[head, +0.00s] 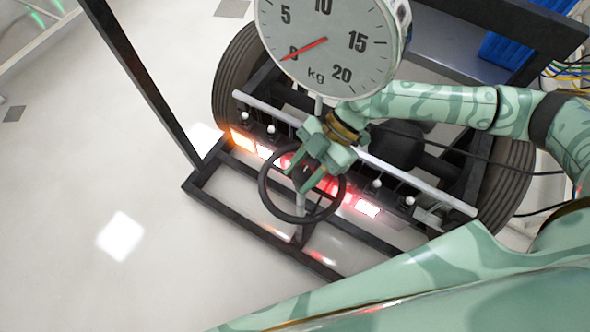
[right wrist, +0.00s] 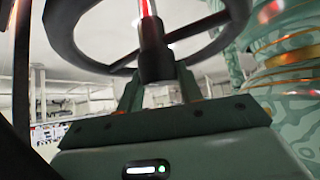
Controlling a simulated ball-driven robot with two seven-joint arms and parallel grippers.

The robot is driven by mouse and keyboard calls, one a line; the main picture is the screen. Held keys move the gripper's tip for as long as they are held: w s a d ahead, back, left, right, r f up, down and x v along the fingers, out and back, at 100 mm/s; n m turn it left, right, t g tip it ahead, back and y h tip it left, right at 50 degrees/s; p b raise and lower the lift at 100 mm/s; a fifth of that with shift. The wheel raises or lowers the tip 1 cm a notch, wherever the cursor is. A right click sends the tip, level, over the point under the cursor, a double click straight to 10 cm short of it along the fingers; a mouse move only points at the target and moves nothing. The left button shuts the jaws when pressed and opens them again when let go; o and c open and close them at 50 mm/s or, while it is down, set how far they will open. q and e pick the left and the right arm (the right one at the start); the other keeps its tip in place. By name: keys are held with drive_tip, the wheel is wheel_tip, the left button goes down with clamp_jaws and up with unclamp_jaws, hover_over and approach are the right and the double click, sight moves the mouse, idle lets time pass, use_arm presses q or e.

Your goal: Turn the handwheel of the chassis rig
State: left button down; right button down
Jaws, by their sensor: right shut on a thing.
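The handwheel (head: 264,197) is a dark ring with spokes at the front of the chassis rig, in the lower middle of the head view. My right gripper (head: 303,177) is over the upper part of the wheel, its fingers reaching inside the ring. In the right wrist view the wheel's rim (right wrist: 68,42) arches above the jaws. The right gripper (right wrist: 158,85) is shut on a dark part of the handwheel between its fingertips, seemingly a spoke or the hub; the exact grip spot is partly hidden. My left gripper is not in view.
A round kg dial (head: 325,45) with a red needle near 0 stands behind the wheel. A dark frame (head: 262,235) with an upright post (head: 140,75) borders the rig. Lit lamps (head: 368,208) and tyres (head: 236,80) lie behind. The floor at left is clear.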

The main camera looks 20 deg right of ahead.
drive_tip(key=shift+s+f, duration=0.1)
drive_tip(key=shift+f, duration=0.05)
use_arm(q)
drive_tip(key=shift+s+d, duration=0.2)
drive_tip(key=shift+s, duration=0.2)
